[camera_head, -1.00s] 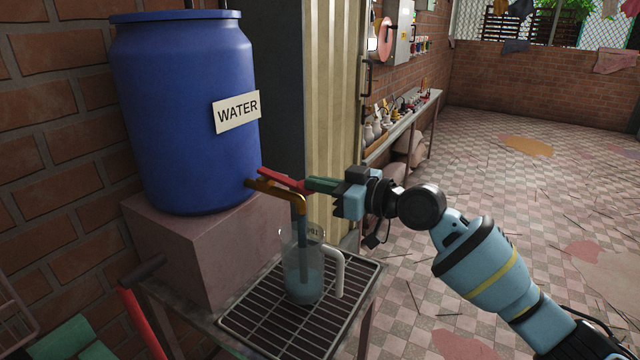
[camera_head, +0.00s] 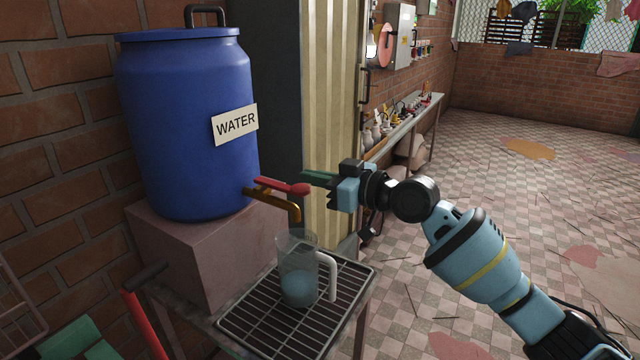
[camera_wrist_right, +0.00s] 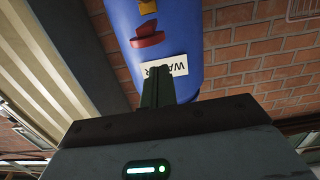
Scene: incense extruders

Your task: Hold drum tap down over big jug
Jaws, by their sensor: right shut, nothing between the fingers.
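The blue drum (camera_head: 190,120) with a WATER label stands on a block at the left. Its brass tap (camera_head: 290,204) has a red lever (camera_head: 282,186), with no water stream visible from the spout. The big clear jug (camera_head: 297,268) with a white handle stands upright on the rack below the spout, part filled with water. My right gripper (camera_head: 308,178) is shut and empty, just right of and slightly above the lever's end, apart from it. In the right wrist view, the lever (camera_wrist_right: 147,34) lies ahead of the fingers (camera_wrist_right: 158,85). My left gripper is not in view.
The jug stands on a wire rack (camera_head: 255,325) on a small metal stand. A red bar (camera_head: 146,325) is at its left. A corrugated panel (camera_head: 330,110) is behind the tap. Open tiled floor lies right.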

